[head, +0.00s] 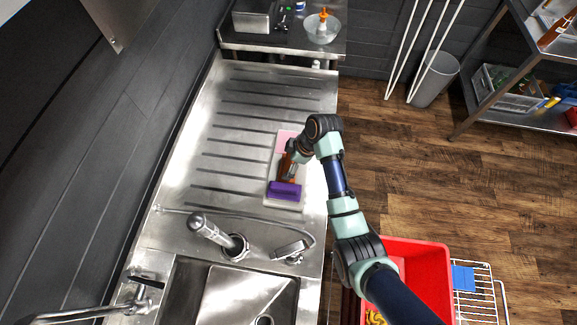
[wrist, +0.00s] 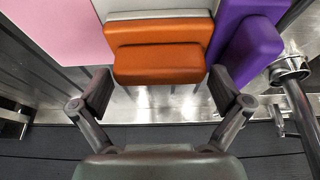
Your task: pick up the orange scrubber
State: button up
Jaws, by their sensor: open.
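The orange scrubber (wrist: 160,62) is a block with rounded edges, in the upper middle of the wrist view. In the head view the orange scrubber (head: 286,170) is partly hidden by my arm, on the ribbed steel drainboard. My gripper (wrist: 166,92) is open, its two fingers apart at the lower left and lower right of the scrubber's near edge. Nothing shows between the pads in the wrist view except bare steel and the scrubber's edge. In the head view my gripper (head: 291,172) is over the scrubber; its fingertips are hard to make out.
A purple scrubber (head: 284,191) lies close on one side and a pink one (head: 285,139) on the other, along a pale tray (head: 299,205). A faucet (head: 212,232) and sink (head: 240,295) are nearer. A red crate (head: 432,262) stands at right. The drainboard's left side is clear.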

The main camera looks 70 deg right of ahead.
jog(key=shift+w+f, duration=0.1)
jog(key=shift+f, duration=0.1)
jog(key=c, duration=1)
notch_tip(320, 180, up, 10)
jog(key=shift+r+p, duration=0.1)
jog(key=shift+p, duration=0.3)
notch_tip(320, 180, up, 10)
jog(key=p, duration=0.8)
send_over(288, 162)
